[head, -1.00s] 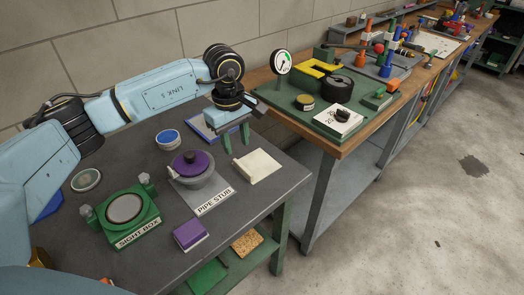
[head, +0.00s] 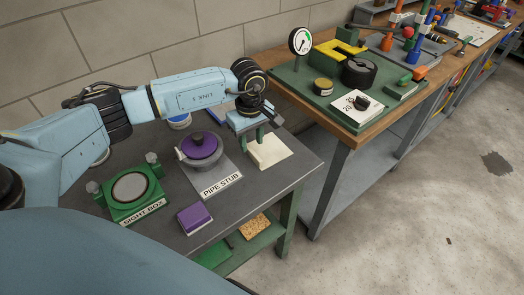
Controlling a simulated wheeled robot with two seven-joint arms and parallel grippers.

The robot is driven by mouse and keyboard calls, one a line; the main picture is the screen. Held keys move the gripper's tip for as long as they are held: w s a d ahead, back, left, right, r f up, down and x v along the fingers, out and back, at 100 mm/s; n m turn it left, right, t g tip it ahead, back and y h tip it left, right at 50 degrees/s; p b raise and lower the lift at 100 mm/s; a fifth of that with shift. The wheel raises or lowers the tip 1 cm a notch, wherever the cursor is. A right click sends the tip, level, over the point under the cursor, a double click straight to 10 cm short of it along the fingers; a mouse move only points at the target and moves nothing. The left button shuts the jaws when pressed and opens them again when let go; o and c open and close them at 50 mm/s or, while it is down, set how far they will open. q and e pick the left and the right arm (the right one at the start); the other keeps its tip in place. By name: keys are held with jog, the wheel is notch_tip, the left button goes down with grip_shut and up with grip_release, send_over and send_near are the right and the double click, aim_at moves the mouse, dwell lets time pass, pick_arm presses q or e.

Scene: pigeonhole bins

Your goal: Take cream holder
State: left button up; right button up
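The cream holder (head: 272,154) is a flat, pale, roughly square block on the dark bench top, right of the plate marked PIPE STUB. My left gripper (head: 261,137) points down at the holder's far edge. Its two green fingers stand a little apart, and the holder's far edge is partly hidden by them. I cannot tell whether they touch it. My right gripper is not in view.
The pipe stub with its purple cap (head: 200,147) stands just left of the holder. A purple block (head: 194,219) and a green sight box (head: 131,190) are further left. The wooden bench (head: 345,130) with a green gauge board stands to the right.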

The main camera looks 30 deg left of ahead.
aim_at(252, 151)
pick_arm(q)
notch_tip(252, 151, down, 3)
jog(key=shift+s+d+r, duration=0.1)
jog(key=shift+f, duration=0.4)
grip_shut()
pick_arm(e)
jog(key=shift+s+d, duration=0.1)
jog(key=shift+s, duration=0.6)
